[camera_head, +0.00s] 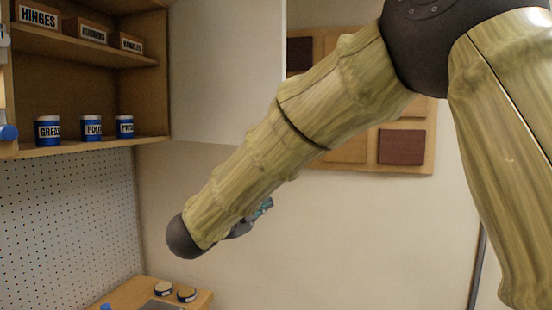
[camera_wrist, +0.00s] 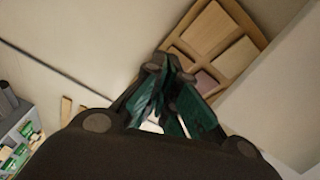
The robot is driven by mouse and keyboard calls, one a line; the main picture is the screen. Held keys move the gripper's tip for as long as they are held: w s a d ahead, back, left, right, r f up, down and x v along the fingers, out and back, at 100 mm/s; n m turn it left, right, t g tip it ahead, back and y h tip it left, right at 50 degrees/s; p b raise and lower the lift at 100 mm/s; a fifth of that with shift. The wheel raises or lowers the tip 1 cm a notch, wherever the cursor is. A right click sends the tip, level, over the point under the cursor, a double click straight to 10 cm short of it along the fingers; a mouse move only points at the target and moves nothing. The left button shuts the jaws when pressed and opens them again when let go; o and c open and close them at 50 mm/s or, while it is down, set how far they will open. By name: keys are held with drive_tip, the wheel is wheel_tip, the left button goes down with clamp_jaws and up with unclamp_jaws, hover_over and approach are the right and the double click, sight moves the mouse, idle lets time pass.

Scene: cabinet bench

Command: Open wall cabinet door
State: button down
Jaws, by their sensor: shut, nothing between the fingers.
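The wall cabinet (camera_head: 75,143) is at the upper left of the head view, its shelves exposed. Its pale door (camera_head: 222,70) stands swung out from the cabinet's right side, with its lower part partly behind my arm. My gripper (camera_head: 264,205) shows only in small part below my forearm, below and apart from the door in the picture. In the wrist view my gripper (camera_wrist: 170,75) has its dark and teal fingers together with nothing between them. A plain pale surface lies at the right of the wrist view; I cannot tell whether it is the door.
Labelled boxes (camera_head: 93,32) and blue cans (camera_head: 92,128) stand on the cabinet shelves. A wooden panel with coloured samples (camera_head: 402,146) hangs on the back wall. A pegboard (camera_head: 65,220) is below the cabinet. A bench (camera_head: 135,291) with small round tins is at the bottom left.

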drive_tip(key=s+a+r+m+g+h, duration=0.1)
drive_tip(key=s+a+r+m, duration=0.2)
drive_tip(key=s+r, duration=0.35)
drive_tip(key=s+a+r+m+g+h, duration=0.1)
drive_tip(key=s+a+r+m, duration=0.15)
drive_tip(key=r, duration=0.65)
drive_tip(key=p+x, duration=0.6)
drive_tip(key=x, duration=0.8)
drive_tip(key=shift+d+r, duration=0.2)
drive_tip(key=shift+r, duration=0.1)
